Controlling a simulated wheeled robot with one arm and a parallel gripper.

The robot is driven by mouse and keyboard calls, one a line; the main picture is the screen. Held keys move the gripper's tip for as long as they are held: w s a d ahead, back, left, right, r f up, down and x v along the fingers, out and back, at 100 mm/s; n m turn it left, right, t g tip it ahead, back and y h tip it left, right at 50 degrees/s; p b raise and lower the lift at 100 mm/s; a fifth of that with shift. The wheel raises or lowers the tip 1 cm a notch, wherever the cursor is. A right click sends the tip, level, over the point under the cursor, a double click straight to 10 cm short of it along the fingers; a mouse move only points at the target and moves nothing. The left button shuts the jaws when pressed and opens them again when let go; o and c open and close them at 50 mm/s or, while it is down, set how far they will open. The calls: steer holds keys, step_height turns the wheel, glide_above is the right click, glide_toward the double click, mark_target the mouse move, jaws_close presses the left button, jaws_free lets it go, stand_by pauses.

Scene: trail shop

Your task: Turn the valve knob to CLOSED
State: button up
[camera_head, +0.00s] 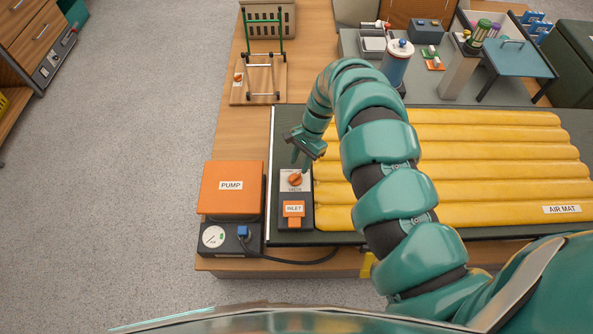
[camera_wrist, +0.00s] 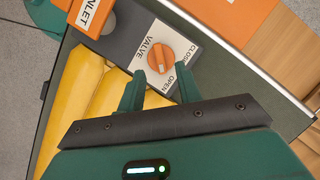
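The orange round valve knob (camera_head: 295,180) sits on a grey plate on a dark block at the left end of the air mat (camera_head: 450,160). In the wrist view the knob (camera_wrist: 160,55) shows beside the printed words VALVE, CLOSED and OPEN. I cannot tell for sure which word the knob points to. My gripper (camera_head: 300,161) is just behind and above the knob in the head view. In the wrist view its two green fingers (camera_wrist: 159,88) are apart with nothing between them, short of the knob and not around it.
The orange INLET piece (camera_head: 293,209) sits in front of the knob on the same block. The pump (camera_head: 230,187) stands to the left, with a black hose running to the right. A small wooden-based rack (camera_head: 262,82) stands behind.

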mark_target(295, 175)
steer(key=shift+x, duration=2.5)
steer(key=shift+c, duration=0.4)
jaws_close()
